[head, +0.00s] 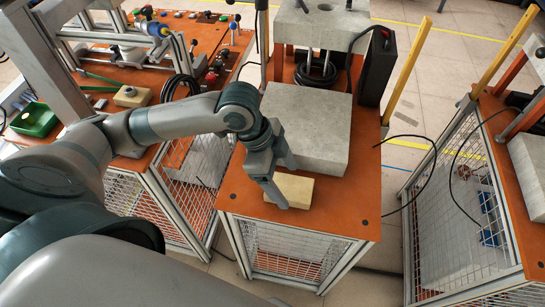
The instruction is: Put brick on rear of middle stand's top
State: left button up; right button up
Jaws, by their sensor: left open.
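A pale tan brick (297,189) lies flat on the front part of the middle stand's orange top (338,218). It is just in front of a large grey concrete slab. My left gripper (279,184) reaches down from the left over the brick's left end. It is open, with one finger in front of part of the brick; I cannot tell whether the fingers touch it. The rear of the stand's top is partly hidden by the slab and equipment. My right gripper is not in view.
The concrete slab (308,122) covers the middle of the stand's top. Behind it stand a black case (377,68) and coiled black cable (316,73). A left stand holds tools and a green tray (34,120). A right stand (500,150) has a loose cable beside it.

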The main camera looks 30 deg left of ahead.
pick_arm(q)
jog(key=v, duration=1)
jog(key=shift+a+r+b, duration=0.15)
jog(key=shift+r+b, duration=0.15)
jog(key=shift+b, duration=0.1)
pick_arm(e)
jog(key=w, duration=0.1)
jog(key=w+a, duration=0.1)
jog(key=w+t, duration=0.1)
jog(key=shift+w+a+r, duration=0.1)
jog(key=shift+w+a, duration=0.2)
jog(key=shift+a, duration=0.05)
pick_arm(q)
jog(key=shift+s, duration=0.1)
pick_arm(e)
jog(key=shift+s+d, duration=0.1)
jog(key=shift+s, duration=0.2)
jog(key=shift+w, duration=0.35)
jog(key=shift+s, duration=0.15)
